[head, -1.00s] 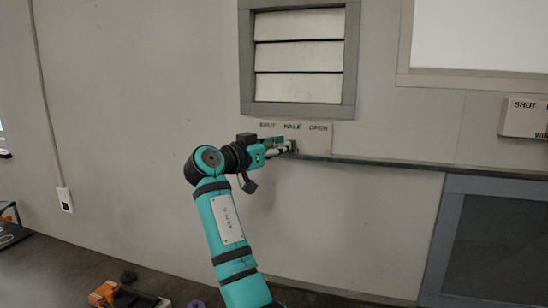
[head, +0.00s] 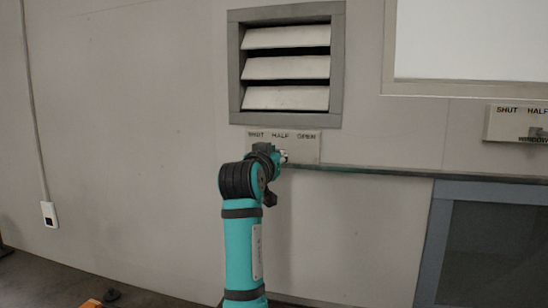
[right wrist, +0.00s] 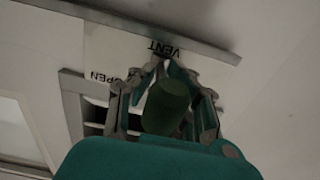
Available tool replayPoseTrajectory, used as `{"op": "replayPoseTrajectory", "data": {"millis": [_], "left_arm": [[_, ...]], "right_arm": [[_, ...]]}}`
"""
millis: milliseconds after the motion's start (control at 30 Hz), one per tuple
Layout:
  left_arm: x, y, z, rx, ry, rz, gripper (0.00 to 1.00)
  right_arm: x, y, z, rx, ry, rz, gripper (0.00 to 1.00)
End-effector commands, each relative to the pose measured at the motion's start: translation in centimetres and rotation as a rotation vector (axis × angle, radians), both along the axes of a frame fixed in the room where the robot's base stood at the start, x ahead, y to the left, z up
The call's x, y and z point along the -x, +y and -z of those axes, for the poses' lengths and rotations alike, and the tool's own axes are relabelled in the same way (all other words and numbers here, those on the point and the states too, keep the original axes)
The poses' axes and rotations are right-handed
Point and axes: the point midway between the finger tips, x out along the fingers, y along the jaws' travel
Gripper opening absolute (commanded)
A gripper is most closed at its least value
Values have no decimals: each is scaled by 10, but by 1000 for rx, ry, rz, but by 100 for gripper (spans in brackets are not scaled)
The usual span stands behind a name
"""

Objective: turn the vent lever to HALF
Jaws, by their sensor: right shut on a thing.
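The vent (head: 287,68) is in the upper middle of the head view, its pale slats tilted with dark gaps between them. The label plate (head: 306,150) below it reads SHUT, HALF and OPEN from left to right. My right gripper (head: 282,156) is at this plate, just under the word HALF, shut on the vent lever. The lever is mostly hidden by the fingers, so its exact position is hard to read. In the right wrist view the right gripper (right wrist: 163,75) reaches to the plate (right wrist: 122,48), where VENT and OPEN show upside down. My left gripper is not in view.
A ledge (head: 385,171) runs along the wall to the right of the plate. A second label plate (head: 510,123), marked for the window, is at the right edge. A blue-grey framed panel (head: 432,240) stands at lower right. The wall to the left is mostly bare.

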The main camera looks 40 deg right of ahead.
Motion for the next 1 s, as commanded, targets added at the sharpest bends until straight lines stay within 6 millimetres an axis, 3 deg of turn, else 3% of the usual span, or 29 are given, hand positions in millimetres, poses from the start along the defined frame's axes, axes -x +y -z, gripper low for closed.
{"op": "replayPoseTrajectory", "data": {"millis": [267, 300, 433, 767, 1000], "left_arm": [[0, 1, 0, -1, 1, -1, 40], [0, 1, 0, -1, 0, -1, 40], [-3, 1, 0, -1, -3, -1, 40], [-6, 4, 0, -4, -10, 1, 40], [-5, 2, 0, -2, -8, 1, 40]], "right_arm": [[0, 0, 0, -1, -1, 1, 0], [0, 0, 0, -1, -1, 1, 15], [0, 0, 0, -1, -1, 1, 32], [2, 4, 0, 0, -1, 0, 32], [25, 37, 0, -1, -3, -3, 32]]}}
